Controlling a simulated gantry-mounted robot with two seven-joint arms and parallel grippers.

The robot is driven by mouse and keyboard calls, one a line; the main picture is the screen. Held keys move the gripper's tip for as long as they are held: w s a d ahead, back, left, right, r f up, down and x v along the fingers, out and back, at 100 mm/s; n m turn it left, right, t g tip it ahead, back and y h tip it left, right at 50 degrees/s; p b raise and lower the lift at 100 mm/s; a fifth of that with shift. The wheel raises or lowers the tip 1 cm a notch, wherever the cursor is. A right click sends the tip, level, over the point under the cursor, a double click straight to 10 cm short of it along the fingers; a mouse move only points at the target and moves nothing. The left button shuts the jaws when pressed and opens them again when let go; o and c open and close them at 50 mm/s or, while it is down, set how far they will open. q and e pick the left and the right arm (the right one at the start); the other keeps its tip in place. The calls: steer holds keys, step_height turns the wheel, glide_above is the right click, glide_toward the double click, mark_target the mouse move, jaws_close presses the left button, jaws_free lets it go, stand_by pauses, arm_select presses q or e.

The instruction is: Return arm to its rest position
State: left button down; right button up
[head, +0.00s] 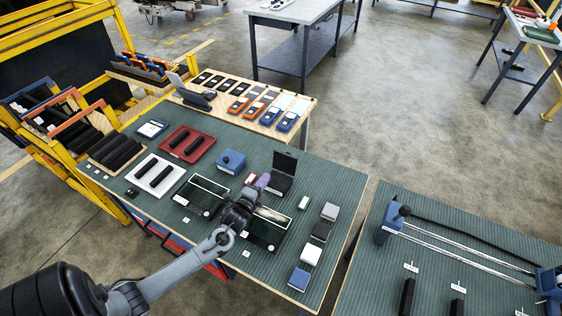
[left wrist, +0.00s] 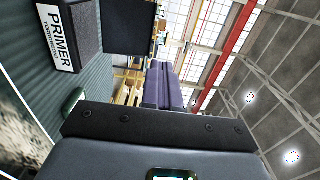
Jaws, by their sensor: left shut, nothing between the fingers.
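My left arm comes in from the lower left in the head view. Its gripper (head: 262,181) is above the green-topped table (head: 344,183), close to the open black case (head: 283,168). The purple fingers (left wrist: 164,86) are together in the left wrist view, with nothing between them. The wrist is tilted, and that view looks sideways past the table to the ceiling. My right gripper is not in view.
Two glass-topped trays (head: 200,194) flank my left wrist. A blue box (head: 231,161), a red tray (head: 205,137) and a white tray (head: 176,174) lie left of it. Small boxes (head: 310,255) line the right edge. A PRIMER label (left wrist: 59,37) is close to the wrist camera.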

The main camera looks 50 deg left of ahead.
arm_select(q)
steer(key=shift+g, duration=0.4)
steer(key=s+d+f, duration=0.1)
steer(key=s, duration=0.1)
steer(key=s+d+f, duration=0.1)
steer(key=f, duration=0.1)
steer(key=shift+s+f, duration=0.3)
steer(key=shift+s, duration=0.05)
steer(key=s+d+h, duration=0.1)
steer(key=d, duration=0.3)
steer(key=s+d+n+g+h, duration=0.1)
steer(key=d, duration=0.3)
steer(key=s+d+h, duration=0.1)
steer(key=s+d, duration=0.1)
steer(key=d, duration=0.2)
steer(key=shift+r+n+g, duration=0.15)
steer(key=shift+n+g, duration=0.25)
steer(key=s+d+r+n+g+h, duration=0.25)
steer(key=s+d+n+g, duration=0.25)
steer(key=s+d, duration=0.25)
steer(key=s+d+r+n+g+h, duration=0.1)
steer(key=s+d+r+n+g, duration=0.4)
steer(key=s, duration=0.3)
step_height(320, 180, up, 20)
steer(key=d+p, duration=0.1)
steer(key=p, duration=2)
steer(key=shift+s+g, duration=0.3)
steer(key=shift+s, duration=0.1)
steer(key=shift+f, duration=0.15)
